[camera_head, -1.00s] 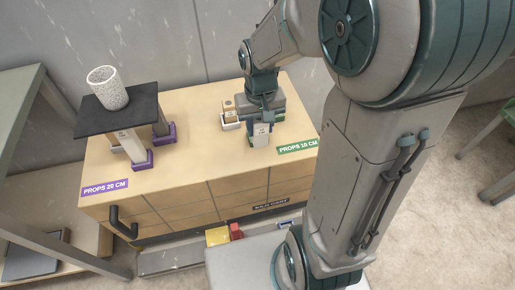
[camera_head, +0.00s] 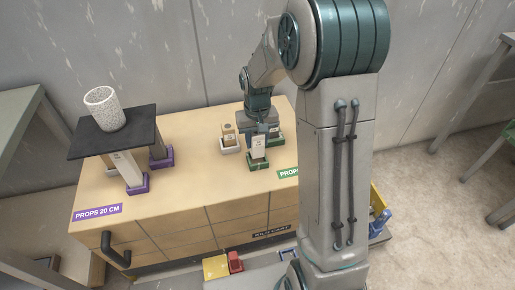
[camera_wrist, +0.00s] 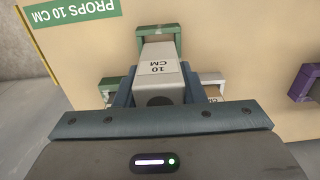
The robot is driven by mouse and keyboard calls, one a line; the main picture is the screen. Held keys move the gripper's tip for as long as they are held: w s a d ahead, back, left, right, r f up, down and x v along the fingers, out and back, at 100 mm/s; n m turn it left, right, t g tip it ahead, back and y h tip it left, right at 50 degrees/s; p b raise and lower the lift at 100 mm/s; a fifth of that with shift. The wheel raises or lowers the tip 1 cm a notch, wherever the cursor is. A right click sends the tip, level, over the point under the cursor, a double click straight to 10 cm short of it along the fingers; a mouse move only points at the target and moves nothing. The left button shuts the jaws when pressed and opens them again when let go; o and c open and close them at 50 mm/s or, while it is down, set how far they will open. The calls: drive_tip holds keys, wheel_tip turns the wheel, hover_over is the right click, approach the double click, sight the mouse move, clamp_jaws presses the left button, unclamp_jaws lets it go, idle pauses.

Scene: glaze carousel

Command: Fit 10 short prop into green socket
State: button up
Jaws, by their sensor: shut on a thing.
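A pale grey prop marked 10 CM (camera_wrist: 160,68) is between my gripper's fingers in the wrist view. It also shows upright in the head view (camera_head: 260,146). My gripper (camera_wrist: 152,88) is shut on it. The front green socket (camera_head: 258,164) is at the prop's lower end, and it shows at the far end of the prop in the wrist view (camera_wrist: 158,30). I cannot tell whether the prop is fully seated. A second green socket (camera_head: 277,139) is behind, partly hidden by my gripper.
A beige prop (camera_head: 228,132) stands in a white socket (camera_head: 229,147) to the left. Further left, a black board (camera_head: 113,135) rests on props in purple sockets (camera_head: 138,184) and carries a speckled cup (camera_head: 104,109). The wooden cart top (camera_head: 195,180) is clear between.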

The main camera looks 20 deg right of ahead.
sight(257, 148)
drive_tip(key=shift+f+b, duration=0.45)
drive_tip(key=shift+f, duration=1.55)
drive_tip(key=shift+f, duration=0.1)
drive_tip(key=o, duration=1.1)
drive_tip(key=shift+f, duration=0.1)
wheel_tip(257, 148, up, 12)
drive_tip(key=shift+r+p, duration=0.15)
drive_tip(key=shift+p, duration=1)
drive_tip(key=shift+t, duration=0.9)
drive_tip(key=s+r, duration=0.1)
drive_tip(key=s, duration=0.6)
drive_tip(key=s+r, duration=0.2)
drive_tip(key=s, duration=0.4)
drive_tip(key=s+r, duration=0.1)
drive_tip(key=s, duration=0.6)
drive_tip(key=shift+s+d+r, duration=0.2)
drive_tip(key=shift+s+d, duration=0.05)
drive_tip(key=shift+s, duration=0.05)
